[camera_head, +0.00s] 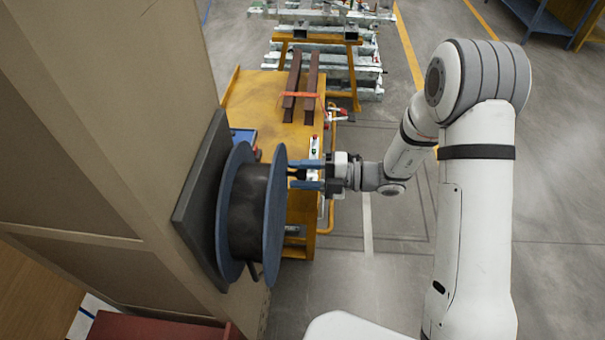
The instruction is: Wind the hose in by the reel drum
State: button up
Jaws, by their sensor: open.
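The reel drum (277,215) has two blue round flanges with black hose (248,212) wound between them. It is mounted on a dark plate (196,200) on the side of a beige cabinet. A short dark end, perhaps of the hose, sticks out below the drum. My gripper (291,175) is open, its two blue fingers pointing left at the drum's outer flange. A small dark piece shows between the fingers; I cannot tell whether it is a crank knob. I cannot tell whether the fingertips touch the flange. The flange's outer face is mostly hidden from this angle.
The beige cabinet (120,130) fills the left side. A yellow cart (255,95) with brown beams (308,88) stands behind the drum and gripper. Metal racks (330,50) stand farther back. A red surface (150,328) is at lower left.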

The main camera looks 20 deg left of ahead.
jog(key=b+v, duration=0.2)
jog(key=v, duration=0.5)
jog(key=shift+d, duration=0.4)
